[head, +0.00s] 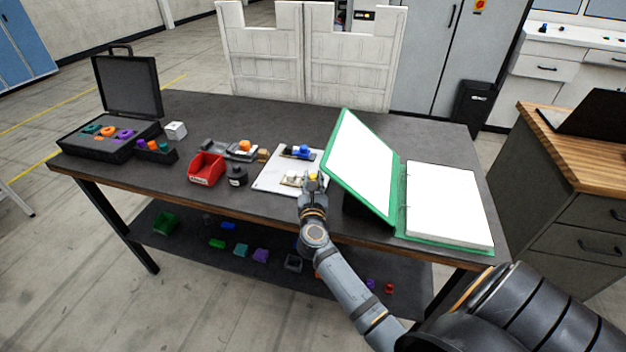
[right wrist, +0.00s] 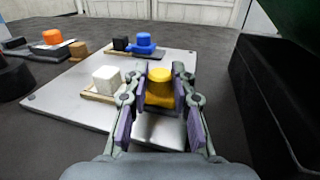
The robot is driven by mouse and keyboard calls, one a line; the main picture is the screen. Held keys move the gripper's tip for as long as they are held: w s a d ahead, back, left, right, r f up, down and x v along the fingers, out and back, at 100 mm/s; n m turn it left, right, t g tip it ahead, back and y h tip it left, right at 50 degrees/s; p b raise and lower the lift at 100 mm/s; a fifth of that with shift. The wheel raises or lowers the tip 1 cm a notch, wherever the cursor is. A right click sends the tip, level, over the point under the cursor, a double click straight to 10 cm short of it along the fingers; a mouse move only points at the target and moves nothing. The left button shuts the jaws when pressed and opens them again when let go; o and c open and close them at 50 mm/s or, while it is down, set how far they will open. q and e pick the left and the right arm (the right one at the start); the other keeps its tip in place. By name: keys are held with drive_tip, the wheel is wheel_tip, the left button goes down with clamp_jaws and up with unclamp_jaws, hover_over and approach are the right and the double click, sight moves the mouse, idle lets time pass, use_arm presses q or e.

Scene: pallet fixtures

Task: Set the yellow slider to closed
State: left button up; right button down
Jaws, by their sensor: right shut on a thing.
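The yellow slider (right wrist: 160,88) has a round yellow knob on an orange-yellow block. It sits near the right edge of the white plate (right wrist: 62,102). My right gripper (right wrist: 162,97) is shut on it, one finger on each side; its knob also shows in the head view (head: 312,176). A white block (right wrist: 107,80) on a tan track stands left of the slider, with a gap between them. The track under the slider is mostly hidden by the fingers. In the head view my right gripper (head: 312,188) covers part of the slider. My left gripper is out of view.
A blue slider (right wrist: 144,43) with a black block stands farther back on the plate. A green binder (head: 350,160) stands open just right of my gripper. A red bin (head: 206,168) and a dark round pot (head: 238,176) are to the left.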

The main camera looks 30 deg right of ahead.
drive_tip(key=shift+w+a+b, duration=0.3)
drive_tip(key=shift+w+a, duration=0.35)
drive_tip(key=shift+w, duration=0.1)
drive_tip(key=shift+s+d, duration=0.1)
drive_tip(key=c, duration=1.5)
unclamp_jaws()
drive_tip(key=o, duration=0.4)
drive_tip(key=shift+w+a, duration=0.2)
drive_tip(key=shift+s+d, duration=0.1)
drive_tip(key=shift+s, duration=0.1)
drive_tip(key=v, duration=0.7)
drive_tip(key=shift+a, duration=0.2)
